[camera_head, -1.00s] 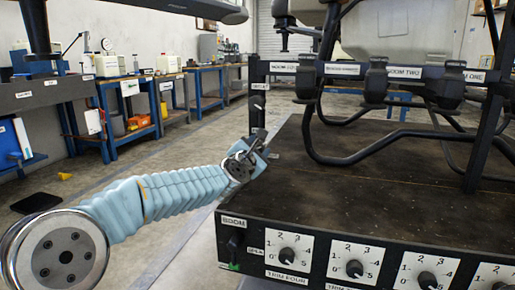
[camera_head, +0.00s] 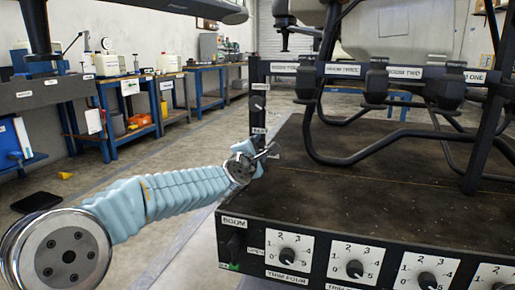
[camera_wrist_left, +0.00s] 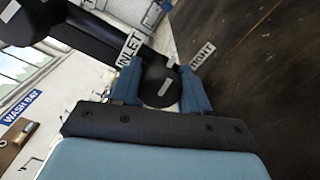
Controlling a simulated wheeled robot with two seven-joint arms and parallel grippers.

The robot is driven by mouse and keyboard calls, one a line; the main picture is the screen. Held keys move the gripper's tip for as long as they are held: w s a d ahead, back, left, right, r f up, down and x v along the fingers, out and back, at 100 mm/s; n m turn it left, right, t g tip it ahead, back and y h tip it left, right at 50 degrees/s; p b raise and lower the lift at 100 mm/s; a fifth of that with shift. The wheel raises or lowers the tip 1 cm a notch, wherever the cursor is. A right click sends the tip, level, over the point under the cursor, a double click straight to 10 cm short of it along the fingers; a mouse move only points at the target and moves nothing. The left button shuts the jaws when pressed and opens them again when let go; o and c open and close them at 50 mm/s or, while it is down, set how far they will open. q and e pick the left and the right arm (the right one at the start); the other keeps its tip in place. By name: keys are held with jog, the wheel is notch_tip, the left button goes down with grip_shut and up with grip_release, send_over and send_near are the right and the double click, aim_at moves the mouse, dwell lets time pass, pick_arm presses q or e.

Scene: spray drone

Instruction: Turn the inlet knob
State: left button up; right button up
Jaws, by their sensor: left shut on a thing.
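In the left wrist view, the inlet knob (camera_wrist_left: 160,82) is a round black knob with a pale pointer mark. It sits between the two blue fingers of my left gripper (camera_wrist_left: 163,90), which is shut on it. A white INLET label (camera_wrist_left: 130,48) is beside it. In the head view my left gripper (camera_head: 262,153) is at the lower part of the black upright post (camera_head: 258,73), at the rear left corner of the bench. The gripper and wrist hide the held knob there. My right gripper is not in view.
A bench top (camera_head: 400,165) with black tubes stands at the right. Its front panel has several numbered dials (camera_head: 288,256). Clamps hang on the labelled crossbar (camera_head: 342,70). Blue workbenches (camera_head: 130,90) line the left wall, with open floor between.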

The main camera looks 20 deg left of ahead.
pick_arm(q)
jog(key=m, duration=0.4)
jog(key=shift+d+p, duration=0.2)
jog(key=shift+p, duration=0.15)
jog(key=shift+f+m, duration=0.15)
jog(key=shift+m, duration=1.35)
jog(key=shift+d+f, duration=0.1)
jog(key=o, duration=1)
jog(key=shift+s, duration=0.15)
jog(key=s, duration=1.3)
jog(key=shift+s+a, duration=0.3)
jog(key=shift+a, duration=0.05)
